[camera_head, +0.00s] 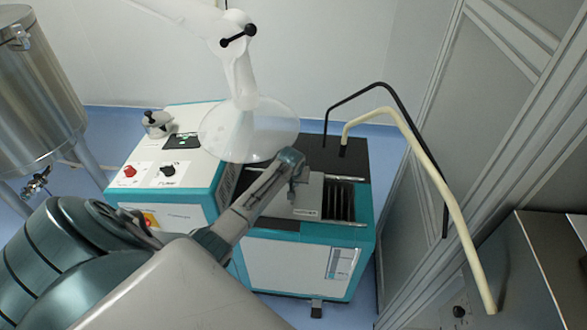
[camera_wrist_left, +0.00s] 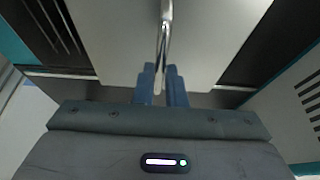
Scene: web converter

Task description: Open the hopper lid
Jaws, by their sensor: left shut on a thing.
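The hopper lid is a pale grey plate (camera_head: 309,194) on top of the teal and white machine, partly covered by my left arm. It fills the upper middle of the left wrist view (camera_wrist_left: 115,40), with a thin metal handle (camera_wrist_left: 166,22) along its middle. My left gripper (camera_head: 296,168) is over the lid, and its blue fingers (camera_wrist_left: 160,85) are shut on the handle. Whether the lid is lifted at all I cannot tell. My right gripper is not in view.
A clear dome (camera_head: 222,140) on a white arm hangs beside my left gripper. A control panel (camera_head: 168,172) with a red button is on the machine's left. Black and cream bent tubes (camera_head: 425,150) rise at right. A steel tank (camera_head: 35,90) stands at far left.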

